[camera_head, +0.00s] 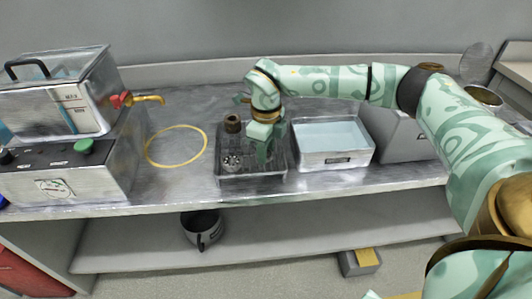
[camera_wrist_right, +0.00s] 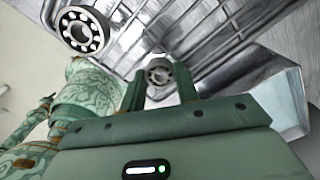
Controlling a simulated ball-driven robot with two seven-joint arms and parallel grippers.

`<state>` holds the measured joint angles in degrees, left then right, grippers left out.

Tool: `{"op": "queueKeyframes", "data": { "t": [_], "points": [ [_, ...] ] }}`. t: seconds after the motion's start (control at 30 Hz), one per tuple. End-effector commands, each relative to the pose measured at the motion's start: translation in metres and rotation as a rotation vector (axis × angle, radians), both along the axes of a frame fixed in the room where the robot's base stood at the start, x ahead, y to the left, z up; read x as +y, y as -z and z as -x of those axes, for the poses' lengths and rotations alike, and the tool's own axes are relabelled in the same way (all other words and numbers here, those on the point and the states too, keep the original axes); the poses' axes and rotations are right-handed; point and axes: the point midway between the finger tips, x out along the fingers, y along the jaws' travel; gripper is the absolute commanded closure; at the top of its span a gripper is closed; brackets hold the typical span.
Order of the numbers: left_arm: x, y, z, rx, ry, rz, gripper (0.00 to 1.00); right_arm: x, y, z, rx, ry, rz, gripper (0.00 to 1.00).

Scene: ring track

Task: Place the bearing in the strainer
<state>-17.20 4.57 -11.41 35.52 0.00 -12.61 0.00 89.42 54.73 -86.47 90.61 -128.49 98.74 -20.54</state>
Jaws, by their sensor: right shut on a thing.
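My right gripper (camera_head: 264,160) reaches down over the dark tray (camera_head: 250,181) in the head view. In the right wrist view its two fingers (camera_wrist_right: 160,88) are shut on a bearing (camera_wrist_right: 159,73), a ring with balls around a hole. The held bearing is hard to make out in the head view. Another bearing (camera_wrist_right: 82,30) shows at upper left in the wrist view. In the head view a round bearing-like piece (camera_head: 231,162) lies in the tray. I cannot tell for certain which thing is the strainer. My left gripper is not in view.
A basin of bluish liquid (camera_head: 335,159) stands right of the tray, then a grey box (camera_head: 408,140). A yellow ring (camera_head: 149,150) lies left of the tray. A metal tank (camera_head: 75,105) with a tap stands far left. A dark pot (camera_head: 202,228) sits on the lower shelf.

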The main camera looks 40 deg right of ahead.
Motion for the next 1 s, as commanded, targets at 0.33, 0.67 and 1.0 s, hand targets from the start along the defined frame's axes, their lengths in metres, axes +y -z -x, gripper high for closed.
{"op": "queueKeyframes", "data": {
  "t": [0.33,0.67,1.0],
  "points": [
    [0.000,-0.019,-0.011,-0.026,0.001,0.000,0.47,0.000,-0.036,0.000,-0.007,0.001,0.000,0.92],
    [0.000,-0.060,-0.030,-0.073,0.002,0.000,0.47,0.053,-0.108,0.044,-0.005,-0.008,0.000,0.92],
    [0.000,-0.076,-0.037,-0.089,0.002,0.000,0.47,0.102,-0.129,0.085,-0.001,-0.002,0.000,0.92]
  ]
}}
